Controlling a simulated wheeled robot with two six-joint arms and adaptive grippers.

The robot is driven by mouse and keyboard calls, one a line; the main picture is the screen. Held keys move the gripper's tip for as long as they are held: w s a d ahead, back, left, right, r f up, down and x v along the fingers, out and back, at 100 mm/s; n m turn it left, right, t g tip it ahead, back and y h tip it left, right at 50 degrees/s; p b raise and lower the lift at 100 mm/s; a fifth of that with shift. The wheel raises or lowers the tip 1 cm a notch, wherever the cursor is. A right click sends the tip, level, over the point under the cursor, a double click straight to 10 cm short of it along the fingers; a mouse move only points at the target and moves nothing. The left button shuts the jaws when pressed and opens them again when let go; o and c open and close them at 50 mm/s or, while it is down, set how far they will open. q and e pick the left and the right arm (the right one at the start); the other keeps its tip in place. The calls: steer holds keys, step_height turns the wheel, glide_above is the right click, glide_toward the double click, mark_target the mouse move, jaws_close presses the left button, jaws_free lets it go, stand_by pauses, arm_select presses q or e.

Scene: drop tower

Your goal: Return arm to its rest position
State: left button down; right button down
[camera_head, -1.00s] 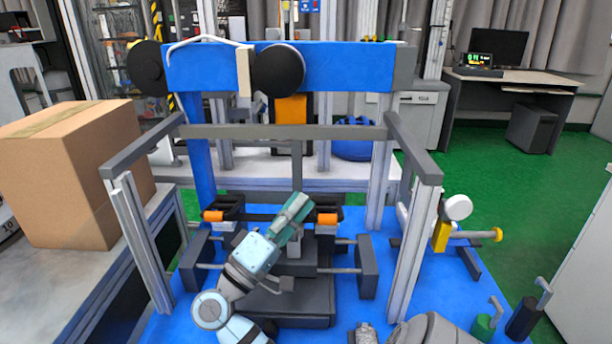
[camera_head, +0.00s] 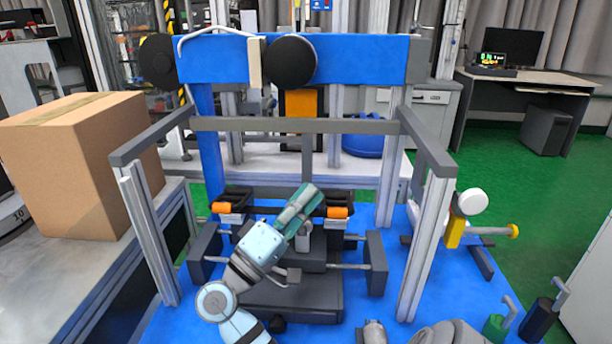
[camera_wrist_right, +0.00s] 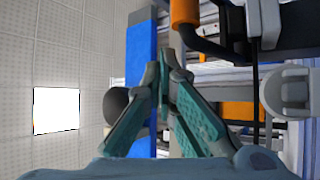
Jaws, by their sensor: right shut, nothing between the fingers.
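My right arm (camera_head: 258,248), pale blue and grey, reaches up from the bottom of the head view. Its teal gripper (camera_head: 312,194) is shut and empty, pointing up and to the right, and it appears in front of the middle of the drop tower. In the right wrist view the teal fingers (camera_wrist_right: 165,75) come together at their tips with nothing between them. The drop tower has a blue crossbeam (camera_head: 375,60) and a grey front crossbar (camera_head: 350,126). My left gripper is not in view.
Grey side posts (camera_head: 428,245) of the tower stand on both sides of my arm. Orange-ended parts (camera_head: 336,212) and dark blocks (camera_head: 376,265) lie close around the gripper. A cardboard box (camera_head: 80,170) sits on the left bench. Green floor (camera_head: 535,205) is clear at right.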

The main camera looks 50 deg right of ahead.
step_height(320, 180, up, 8)
steer(key=shift+r, duration=0.15)
